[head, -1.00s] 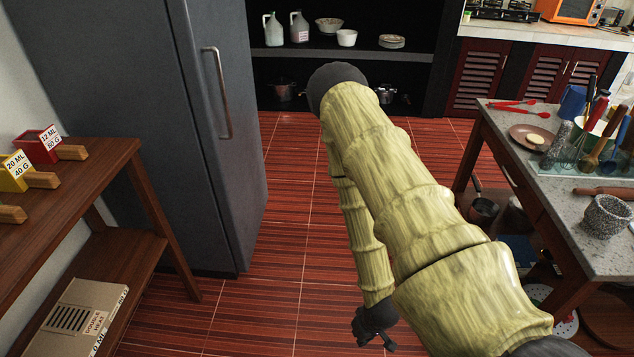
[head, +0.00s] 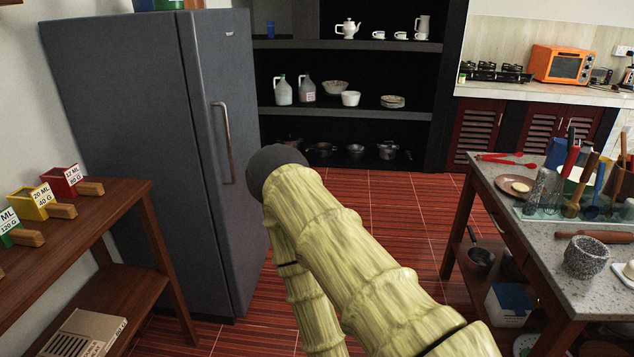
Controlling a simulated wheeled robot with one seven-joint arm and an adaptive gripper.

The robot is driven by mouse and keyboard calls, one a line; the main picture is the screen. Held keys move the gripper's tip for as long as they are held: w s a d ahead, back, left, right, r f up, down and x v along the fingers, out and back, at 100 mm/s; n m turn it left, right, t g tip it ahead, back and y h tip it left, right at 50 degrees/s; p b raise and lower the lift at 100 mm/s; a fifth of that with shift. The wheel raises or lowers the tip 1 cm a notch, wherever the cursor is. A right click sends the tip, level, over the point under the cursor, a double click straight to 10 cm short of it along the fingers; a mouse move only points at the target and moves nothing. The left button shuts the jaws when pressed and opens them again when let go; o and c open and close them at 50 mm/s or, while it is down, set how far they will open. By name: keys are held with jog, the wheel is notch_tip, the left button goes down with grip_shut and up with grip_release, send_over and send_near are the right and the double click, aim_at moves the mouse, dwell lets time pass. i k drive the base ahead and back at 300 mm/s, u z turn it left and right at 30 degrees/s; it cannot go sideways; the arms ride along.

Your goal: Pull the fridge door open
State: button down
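The tall dark grey fridge (head: 128,160) stands at the left. Its door (head: 236,230) faces right and looks shut against the body. A long upright metal handle (head: 227,143) is on the door. My pale green, bamboo-like arm crosses the lower middle of the picture, and its dark rounded elbow end shows just right of the door, covering part of its far edge. My gripper is out of the picture, below the bottom edge, so its fingers are hidden.
A wooden shelf table (head: 92,205) with coloured measuring cups stands before the fridge at the left. A stone-topped counter (head: 535,235) with utensils is at the right. Dark shelves (head: 428,112) stand at the back. Red floor (head: 395,205) is clear between.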

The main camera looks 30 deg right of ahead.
aim_at(216, 44)
jog(key=u, duration=0.15)
jog(key=i, duration=1.45)
jog(key=z, duration=0.3)
